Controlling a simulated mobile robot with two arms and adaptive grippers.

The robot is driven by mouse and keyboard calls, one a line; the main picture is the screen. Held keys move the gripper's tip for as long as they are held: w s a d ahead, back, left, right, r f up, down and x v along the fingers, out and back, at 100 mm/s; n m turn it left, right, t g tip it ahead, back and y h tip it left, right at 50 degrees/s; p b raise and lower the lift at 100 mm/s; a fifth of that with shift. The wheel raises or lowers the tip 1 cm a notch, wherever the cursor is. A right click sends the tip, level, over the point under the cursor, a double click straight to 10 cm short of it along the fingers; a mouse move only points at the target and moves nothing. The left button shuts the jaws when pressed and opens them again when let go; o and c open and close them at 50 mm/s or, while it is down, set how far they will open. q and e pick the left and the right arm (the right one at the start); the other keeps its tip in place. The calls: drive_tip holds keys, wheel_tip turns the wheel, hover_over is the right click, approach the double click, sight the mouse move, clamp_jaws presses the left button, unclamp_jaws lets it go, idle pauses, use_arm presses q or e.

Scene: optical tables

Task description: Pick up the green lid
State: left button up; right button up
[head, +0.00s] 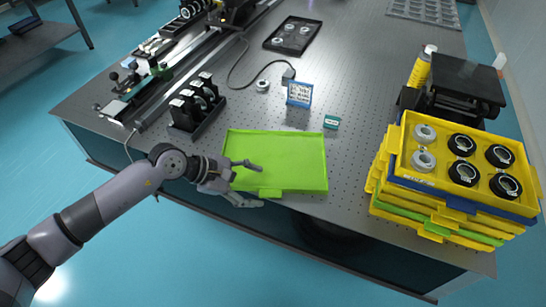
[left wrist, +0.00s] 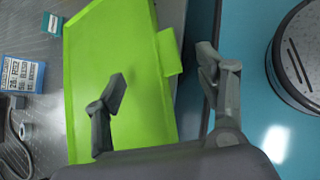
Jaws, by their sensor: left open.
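The green lid (head: 290,155) lies flat on the optical table near its front edge, with a small tab (head: 270,193) on its front side. It fills much of the left wrist view (left wrist: 130,75), where its tab (left wrist: 168,52) points right. My left gripper (head: 252,183) is open at the lid's front left corner. One finger is over the lid and the other is out past the table's front edge. In the left wrist view the open fingers (left wrist: 160,90) straddle the lid's tab side with nothing between them gripped. My right gripper is not in view.
A stack of yellow, blue and green trays (head: 445,195) with round parts stands at the right. A small blue-framed sign (head: 299,94) and a teal box (head: 331,122) are behind the lid. A black holder (head: 197,105) stands to the left. A black tray (head: 292,37) lies farther back.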

sight(267, 190)
use_arm(q)
drive_tip(key=x, duration=0.3)
drive_tip(key=shift+w+d+f, duration=0.1)
drive_tip(key=shift+d+f, duration=0.05)
drive_tip(key=shift+f, duration=0.05)
drive_tip(key=shift+r, duration=0.1)
clamp_jaws()
idle(0.6)
drive_tip(key=shift+a+r, duration=0.1)
drive_tip(key=shift+a, duration=0.1)
